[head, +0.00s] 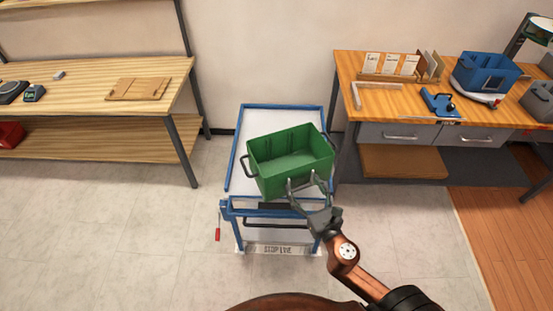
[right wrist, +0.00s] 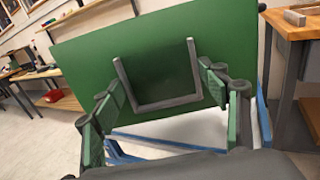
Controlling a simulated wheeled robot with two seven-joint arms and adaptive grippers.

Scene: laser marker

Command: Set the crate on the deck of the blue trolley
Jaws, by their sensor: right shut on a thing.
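The green crate (head: 275,172) is upright and turned slightly, over the white deck of the blue trolley (head: 246,118). In the right wrist view, the fingers (right wrist: 165,90) lie either side of a grey U-shaped handle (right wrist: 168,103) in front of the green wall (right wrist: 90,60). White deck (right wrist: 190,130) shows below the crate's lower edge. I cannot tell whether the crate touches the deck. My left gripper is not in view.
A wooden workbench (head: 375,115) with a blue bin (head: 484,75) and a blue tool (head: 440,103) stands close to the trolley's right. A wooden table (head: 90,82) stands at left. A marked strip (head: 278,249) lies at the trolley's front. Floor left of the trolley is clear.

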